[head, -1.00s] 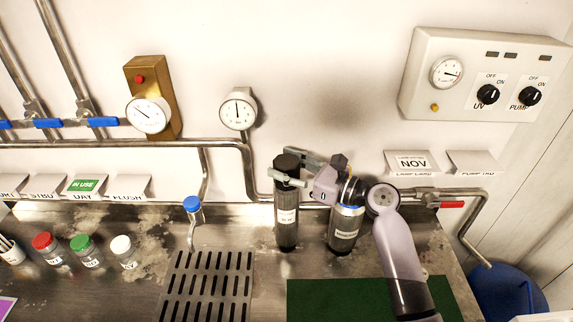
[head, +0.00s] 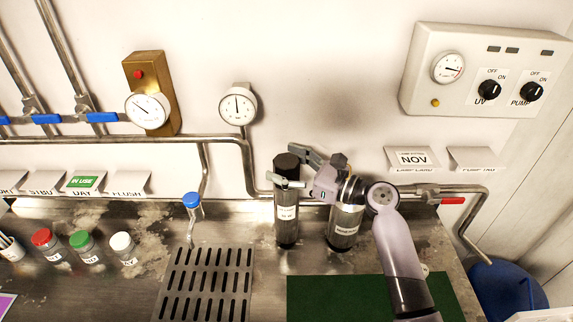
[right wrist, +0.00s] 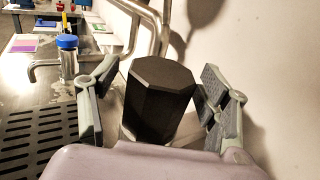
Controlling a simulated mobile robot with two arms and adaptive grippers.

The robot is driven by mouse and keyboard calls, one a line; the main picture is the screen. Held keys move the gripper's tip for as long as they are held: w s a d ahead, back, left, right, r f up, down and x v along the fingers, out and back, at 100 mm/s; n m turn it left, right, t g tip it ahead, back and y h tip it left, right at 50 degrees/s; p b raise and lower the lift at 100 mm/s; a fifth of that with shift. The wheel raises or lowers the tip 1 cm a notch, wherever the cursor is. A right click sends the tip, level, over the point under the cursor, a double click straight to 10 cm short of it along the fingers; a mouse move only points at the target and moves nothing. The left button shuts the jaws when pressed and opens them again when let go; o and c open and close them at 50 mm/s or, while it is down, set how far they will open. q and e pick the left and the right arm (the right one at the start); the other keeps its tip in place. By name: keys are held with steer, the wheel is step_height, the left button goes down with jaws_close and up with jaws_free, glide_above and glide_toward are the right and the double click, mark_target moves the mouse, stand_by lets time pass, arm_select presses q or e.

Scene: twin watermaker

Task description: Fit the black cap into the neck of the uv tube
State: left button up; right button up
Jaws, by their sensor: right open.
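The black cap (head: 287,161) is at the top of the dark labelled cylinder, which I take as the uv tube (head: 287,224), standing upright by the back wall. My right gripper (head: 283,166) is open at the cap, with a finger on either side. In the right wrist view the faceted cap (right wrist: 160,85) stands between the spread fingers of my right gripper (right wrist: 160,100), with visible gaps beside it. The neck is hidden under the cap, so I cannot tell how deep it sits. My left gripper is not in view.
A second labelled cylinder (head: 344,225) stands just right, partly behind my right wrist. A green mat (head: 330,298) lies in front. Pipes (head: 120,143) run along the wall.

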steer(key=v, duration=1.2)
